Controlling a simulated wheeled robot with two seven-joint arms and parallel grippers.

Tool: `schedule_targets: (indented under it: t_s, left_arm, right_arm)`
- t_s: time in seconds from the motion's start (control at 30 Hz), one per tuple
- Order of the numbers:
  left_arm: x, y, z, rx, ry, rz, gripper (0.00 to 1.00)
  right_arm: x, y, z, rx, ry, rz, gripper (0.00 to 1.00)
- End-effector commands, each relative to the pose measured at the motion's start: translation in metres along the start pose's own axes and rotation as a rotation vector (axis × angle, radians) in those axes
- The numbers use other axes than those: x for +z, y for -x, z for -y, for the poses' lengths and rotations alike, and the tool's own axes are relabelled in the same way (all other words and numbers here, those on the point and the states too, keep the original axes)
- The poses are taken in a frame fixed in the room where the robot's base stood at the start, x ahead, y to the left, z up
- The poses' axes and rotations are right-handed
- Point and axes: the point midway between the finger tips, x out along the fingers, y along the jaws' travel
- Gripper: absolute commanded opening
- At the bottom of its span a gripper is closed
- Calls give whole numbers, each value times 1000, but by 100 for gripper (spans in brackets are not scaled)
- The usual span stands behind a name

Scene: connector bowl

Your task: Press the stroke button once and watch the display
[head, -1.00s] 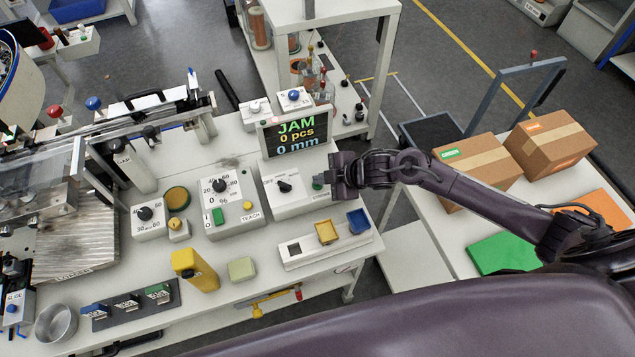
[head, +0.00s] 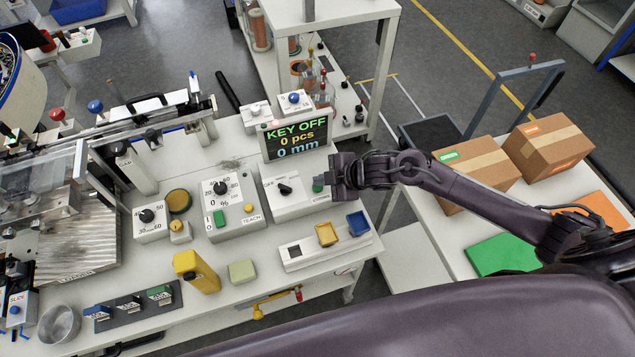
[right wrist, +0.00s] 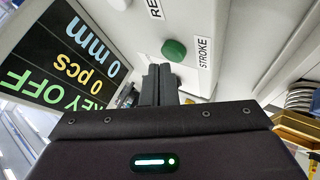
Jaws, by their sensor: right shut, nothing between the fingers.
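The green stroke button (head: 318,188) is on the right side of a white control box (head: 300,203). In the right wrist view the button (right wrist: 174,50) is beside its STROKE label, just beyond my fingertips. My right gripper (head: 330,181) is shut and empty, its fingers (right wrist: 160,72) close to the button; I cannot tell if they touch it. The display (head: 295,135) reads KEY OFF, 0 pcs, 0 mm; it also shows in the right wrist view (right wrist: 70,55). A black rotary switch (head: 285,189) is on the same box. My left gripper is out of view.
A dial box with a TEACH label (head: 225,205) stands left of the control box. In front are a white tray (head: 300,258) with yellow and blue bins, a yellow device (head: 195,270) and a greenish block (head: 242,271). Cartons (head: 478,170) stand on the right table.

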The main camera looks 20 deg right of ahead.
Motion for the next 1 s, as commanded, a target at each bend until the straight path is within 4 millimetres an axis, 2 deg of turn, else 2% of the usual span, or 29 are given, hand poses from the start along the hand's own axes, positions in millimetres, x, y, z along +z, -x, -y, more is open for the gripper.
schedule_targets:
  t_s: [0.03, 0.47, 1.0]
  left_arm:
    - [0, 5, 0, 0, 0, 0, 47]
    - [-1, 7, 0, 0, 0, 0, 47]
    - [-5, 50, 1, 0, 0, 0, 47]
  right_arm:
    - [-2, 4, -2, 0, 0, 0, 0]
    - [-4, 6, -5, 1, 0, -1, 0]
    - [-29, 39, -29, 1, 0, -1, 0]
